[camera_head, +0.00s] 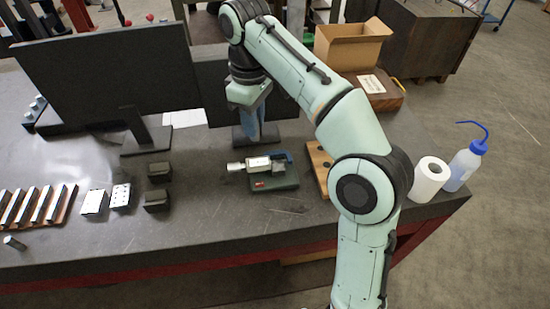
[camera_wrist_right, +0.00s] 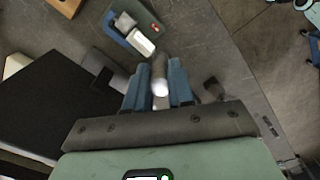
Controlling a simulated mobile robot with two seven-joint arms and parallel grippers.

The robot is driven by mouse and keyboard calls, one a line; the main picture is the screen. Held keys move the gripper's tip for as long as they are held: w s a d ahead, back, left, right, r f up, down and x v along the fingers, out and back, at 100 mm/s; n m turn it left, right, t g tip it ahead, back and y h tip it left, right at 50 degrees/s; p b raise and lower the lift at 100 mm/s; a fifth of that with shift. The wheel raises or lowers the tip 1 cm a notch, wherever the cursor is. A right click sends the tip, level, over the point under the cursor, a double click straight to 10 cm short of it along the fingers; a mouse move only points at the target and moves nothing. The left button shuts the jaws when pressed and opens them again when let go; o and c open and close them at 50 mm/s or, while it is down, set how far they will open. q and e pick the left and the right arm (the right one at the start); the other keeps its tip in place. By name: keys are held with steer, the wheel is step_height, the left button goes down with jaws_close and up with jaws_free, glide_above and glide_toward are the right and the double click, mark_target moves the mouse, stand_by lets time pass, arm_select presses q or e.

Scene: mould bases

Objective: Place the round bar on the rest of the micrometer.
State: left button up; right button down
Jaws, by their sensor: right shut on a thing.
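The micrometer (camera_head: 257,164) has a silver barrel and a blue frame and sits on a dark green base (camera_head: 276,183) in the middle of the bench. It also shows at the top of the right wrist view (camera_wrist_right: 141,43). My right gripper (camera_head: 250,128) is behind the micrometer in the head view, its blue fingers pointing down. In the right wrist view, my right gripper (camera_wrist_right: 158,88) is shut on the round bar (camera_wrist_right: 159,73), a grey cylinder with a bright end. The bar is apart from the micrometer in that picture. The fingers hide the bar in the head view. My left gripper is not in view.
A wooden block with holes (camera_head: 318,166) lies right of the micrometer. Black blocks (camera_head: 158,200) stand left of it. A dark monitor (camera_head: 100,70) stands behind. A paper roll (camera_head: 429,178) and wash bottle (camera_head: 462,168) are at the right edge. Bench front is clear.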

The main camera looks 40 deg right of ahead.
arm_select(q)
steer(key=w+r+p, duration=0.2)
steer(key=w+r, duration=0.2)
arm_select(e)
steer(key=w+d+r+n, duration=0.1)
steer(key=d+r+n, duration=0.25)
steer(key=d, duration=0.35)
steer(key=n+b, duration=0.1)
steer(key=b, duration=0.3)
glide_above(278, 165)
step_height(278, 165, down, 16)
steer(key=shift+w+f, duration=0.1)
steer(key=shift+f, duration=0.35)
steer(key=shift+f+b, duration=0.35)
steer(key=shift+f, duration=1.55)
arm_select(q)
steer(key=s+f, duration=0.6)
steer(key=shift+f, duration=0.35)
arm_select(e)
steer(key=shift+f, duration=0.15)
steer(key=c, duration=1)
jaws_free()
